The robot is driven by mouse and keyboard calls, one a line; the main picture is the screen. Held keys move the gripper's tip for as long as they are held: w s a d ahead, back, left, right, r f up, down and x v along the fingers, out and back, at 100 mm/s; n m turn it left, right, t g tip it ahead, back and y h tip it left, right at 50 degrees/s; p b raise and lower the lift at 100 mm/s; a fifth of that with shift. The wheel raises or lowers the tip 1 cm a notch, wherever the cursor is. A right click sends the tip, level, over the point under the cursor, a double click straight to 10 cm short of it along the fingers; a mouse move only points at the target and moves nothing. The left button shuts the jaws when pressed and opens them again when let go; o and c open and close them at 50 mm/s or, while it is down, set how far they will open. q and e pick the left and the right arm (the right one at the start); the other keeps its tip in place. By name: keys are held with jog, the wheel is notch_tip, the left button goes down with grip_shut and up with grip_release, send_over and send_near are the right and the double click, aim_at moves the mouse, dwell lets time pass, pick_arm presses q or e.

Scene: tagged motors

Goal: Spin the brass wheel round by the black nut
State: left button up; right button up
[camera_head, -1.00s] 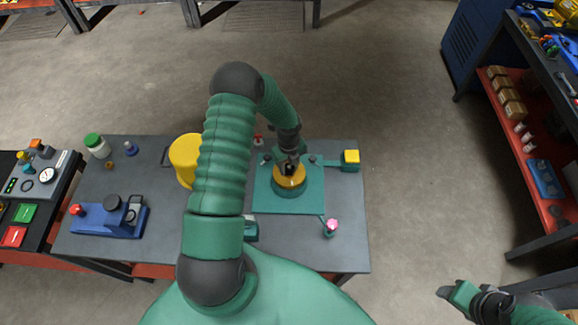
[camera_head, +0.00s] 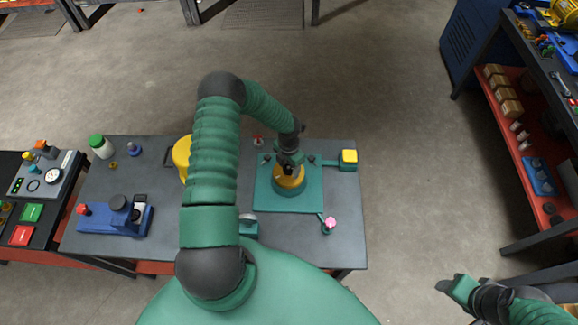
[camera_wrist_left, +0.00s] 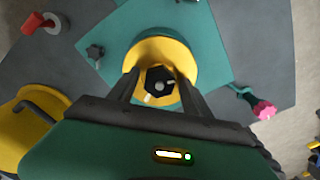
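The brass-yellow wheel (camera_head: 291,183) sits on a round green base on a green plate (camera_head: 265,201) on the table. It also shows in the left wrist view (camera_wrist_left: 183,55), with the black nut (camera_wrist_left: 160,80) at its middle. My left gripper (camera_head: 289,165) is over the wheel from above. In the left wrist view its two fingers (camera_wrist_left: 158,84) stand apart, one on each side of the nut, with yellow showing between finger and nut. In the head view the gripper hides the nut. My right gripper (camera_head: 456,288) is off the table at lower right; its fingers are unclear.
A yellow container (camera_head: 181,157) is partly behind my left arm. A blue device (camera_head: 115,215) and a green-capped jar (camera_head: 100,146) stand at the table's left.

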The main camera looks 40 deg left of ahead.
pick_arm(q)
jog(key=shift+o, duration=1.3)
